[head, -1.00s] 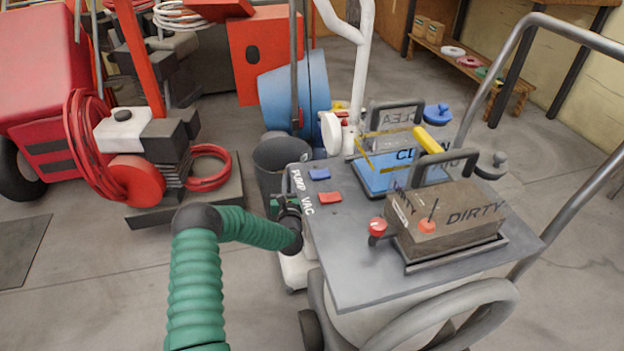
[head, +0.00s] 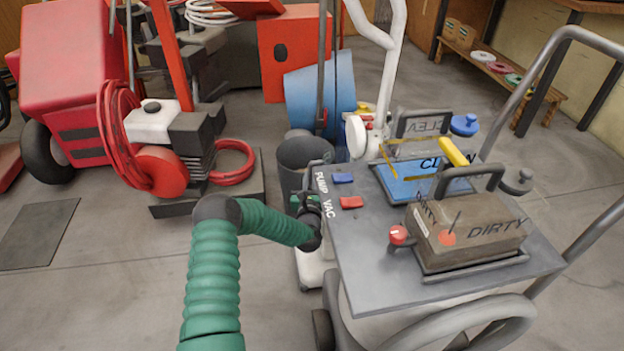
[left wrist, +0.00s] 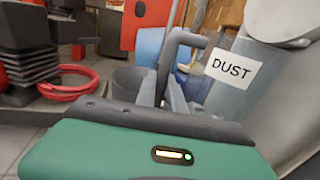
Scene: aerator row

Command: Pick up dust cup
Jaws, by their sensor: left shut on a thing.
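The dust cup (left wrist: 228,86) is a grey, see-through-looking container with a white DUST label, at the right of the left wrist view. A grey handle (left wrist: 178,42) stands out from its left side. My left gripper (left wrist: 172,90) is shut on this handle, its dark fingers on either side of the lower part. In the head view my green left arm reaches to the cart's left edge, where the left gripper (head: 312,225) points down and away. The cup is hidden or cannot be made out there. My right gripper is in neither view.
A grey-topped cart (head: 375,275) carries a brown DIRTY box (head: 470,235), a blue CLEAN box (head: 415,185) and switches. A dark bin (head: 305,155) stands behind the gripper. A red-hosed machine (head: 165,150) is at left. Floor is open at front left.

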